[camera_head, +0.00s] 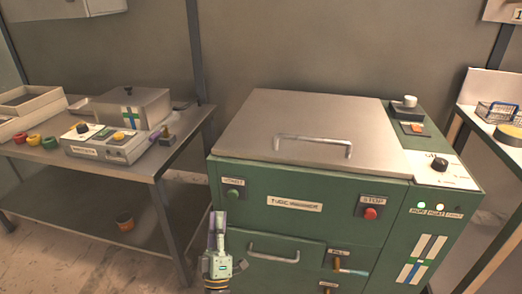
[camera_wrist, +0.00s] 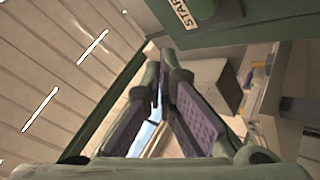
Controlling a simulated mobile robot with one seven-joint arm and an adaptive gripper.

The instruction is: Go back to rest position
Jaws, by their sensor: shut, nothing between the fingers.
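My gripper (camera_head: 218,216) is in front of the left front edge of the green machine (camera_head: 300,225), pointing up, with purple finger pads. In the wrist view my gripper (camera_wrist: 163,72) has its two fingers converging at the tips, with nothing between them. The START label (camera_wrist: 182,12) and part of the machine's green front show at the top of the wrist view. The machine's lid (camera_head: 300,125) is down, with a bar handle on it.
A table (camera_head: 140,170) on the left holds a control box (camera_head: 105,145), a grey lidded box (camera_head: 130,105) and trays. A red STOP button (camera_head: 370,213) and a drawer handle (camera_head: 273,254) are on the machine front. Another table with a wire basket (camera_head: 498,112) stands right.

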